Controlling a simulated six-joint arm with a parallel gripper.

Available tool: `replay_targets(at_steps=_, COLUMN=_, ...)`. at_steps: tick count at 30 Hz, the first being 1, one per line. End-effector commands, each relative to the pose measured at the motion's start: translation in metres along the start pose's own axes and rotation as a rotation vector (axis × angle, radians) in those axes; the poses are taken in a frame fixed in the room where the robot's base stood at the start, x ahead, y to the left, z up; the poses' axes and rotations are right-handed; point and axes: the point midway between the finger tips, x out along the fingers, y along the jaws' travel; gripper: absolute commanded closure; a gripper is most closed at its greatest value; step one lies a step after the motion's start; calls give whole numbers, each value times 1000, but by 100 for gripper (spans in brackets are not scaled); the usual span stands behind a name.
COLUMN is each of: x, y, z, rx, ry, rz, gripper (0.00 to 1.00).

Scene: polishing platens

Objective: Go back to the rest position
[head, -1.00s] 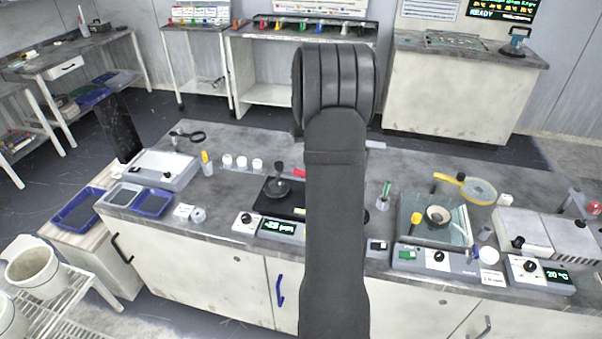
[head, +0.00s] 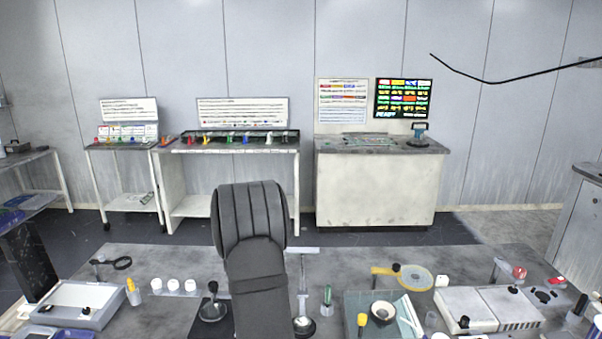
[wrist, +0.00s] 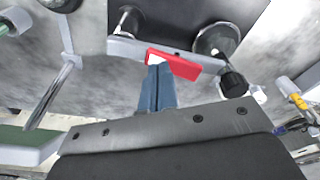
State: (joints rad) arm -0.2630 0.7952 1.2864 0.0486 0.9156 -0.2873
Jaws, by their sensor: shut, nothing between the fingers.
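My gripper (wrist: 158,82) shows in the wrist view as narrow blue fingers, closed together and empty. Its tips are close to a small red piece (wrist: 174,65) on a pale bar; whether they touch I cannot tell. My dark arm stands upright in the head view and hides the gripper there. The grey workbench (head: 430,258) lies below and around the arm.
A dark-handled round piece (head: 213,308) and a metal disc (head: 303,326) flank my arm. A yellow-rimmed disc (head: 413,278) and a grey box (head: 490,310) are right.

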Motion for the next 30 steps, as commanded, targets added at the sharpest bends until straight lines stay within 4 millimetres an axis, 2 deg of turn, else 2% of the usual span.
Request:
replay_targets(at_steps=10, x=0, y=0, z=0, rx=0, ry=0, rz=0, gripper=100)
replay_targets(at_steps=14, x=-7, y=0, z=-1, rx=0, ry=1, rz=0, gripper=100)
replay_targets(at_steps=17, x=-19, y=0, z=-4, rx=0, ry=3, rz=1, gripper=100)
replay_targets(at_steps=25, x=-71, y=0, z=-11, rx=0, ry=4, rz=1, gripper=100)
replay_targets(at_steps=30, x=-32, y=0, z=-4, rx=1, ry=-5, rz=-1, gripper=100)
